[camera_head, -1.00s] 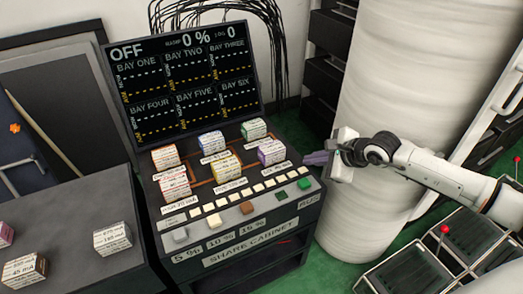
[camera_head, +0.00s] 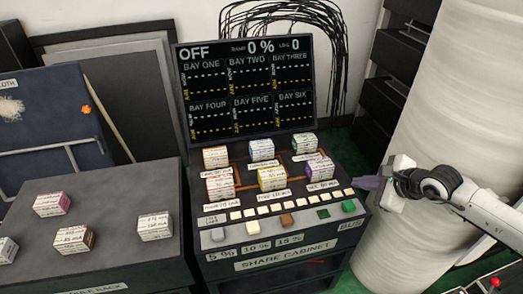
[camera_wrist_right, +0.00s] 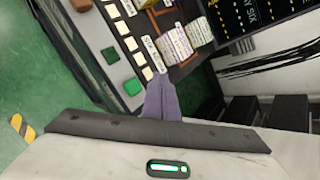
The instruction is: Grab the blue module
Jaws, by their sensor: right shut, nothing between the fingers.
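The blue module (camera_head: 261,149) is a small white-labelled block with blue edges. It sits in the middle of the back row on the sloped panel of the share cabinet (camera_head: 285,263), between an orange and a green module. My right gripper (camera_head: 370,183) is right of the panel, apart from the modules and nearest the purple one (camera_head: 320,167). Its fingers are shut and empty; they also show in the right wrist view (camera_wrist_right: 162,100), pointing at the panel's edge. I cannot make out the blue module in the wrist view. My left gripper is not in view.
Orange (camera_head: 215,157), green (camera_head: 304,143), red (camera_head: 220,183) and yellow (camera_head: 271,177) modules surround the blue one. A screen (camera_head: 247,88) reading OFF stands behind them. A rack table (camera_head: 110,255) at left holds several more modules. A thick white column (camera_head: 470,90) stands at right.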

